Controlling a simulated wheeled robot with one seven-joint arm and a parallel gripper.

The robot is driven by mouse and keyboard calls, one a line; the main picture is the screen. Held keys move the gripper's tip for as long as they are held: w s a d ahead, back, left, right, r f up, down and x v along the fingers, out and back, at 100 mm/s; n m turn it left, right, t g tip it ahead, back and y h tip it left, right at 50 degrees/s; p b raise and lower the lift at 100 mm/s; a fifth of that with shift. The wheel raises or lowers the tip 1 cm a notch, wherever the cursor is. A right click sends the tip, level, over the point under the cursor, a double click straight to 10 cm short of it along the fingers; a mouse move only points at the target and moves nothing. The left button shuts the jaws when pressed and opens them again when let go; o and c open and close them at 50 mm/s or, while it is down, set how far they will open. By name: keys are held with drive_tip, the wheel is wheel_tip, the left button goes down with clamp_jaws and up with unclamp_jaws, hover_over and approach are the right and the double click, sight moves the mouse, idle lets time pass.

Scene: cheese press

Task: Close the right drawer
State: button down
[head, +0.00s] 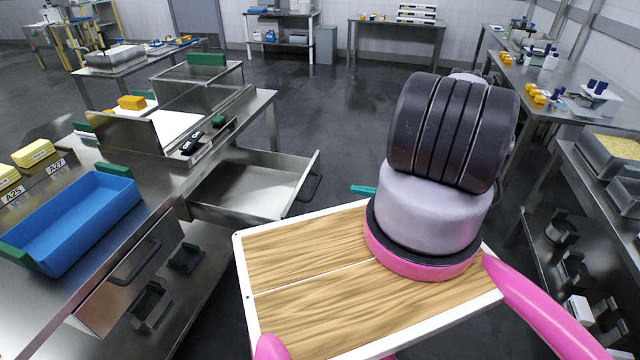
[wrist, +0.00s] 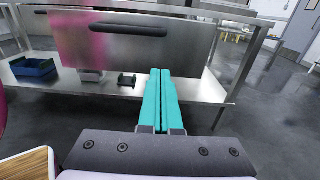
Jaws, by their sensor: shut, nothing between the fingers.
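The right drawer (head: 250,188) is a steel drawer that stands pulled out of the workbench in the head view, and its inside looks empty. Its dark bar handle (head: 313,176) is on the front panel. In the wrist view the drawer front (wrist: 165,52) fills the upper middle, with the handle (wrist: 128,29) above and left of my fingertips. My gripper (wrist: 160,71) has teal fingers pressed together and empty, pointing at the lower right part of the front. I cannot tell whether they touch it. In the head view only a teal finger part (head: 363,190) shows, right of the drawer; my arm hides the rest.
Another drawer front (head: 118,290) with a handle is on the near side of the same bench. A blue tray (head: 80,215) and yellow blocks (head: 33,153) are on the bench top. A lower shelf (wrist: 190,92) runs beneath the drawers. Dark floor (head: 310,110) lies clear beyond.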

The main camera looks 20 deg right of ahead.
sight(311, 182)
drive_tip(key=x, duration=1.4)
drive_tip(key=shift+f, duration=0.2)
drive_tip(key=shift+a, duration=0.15)
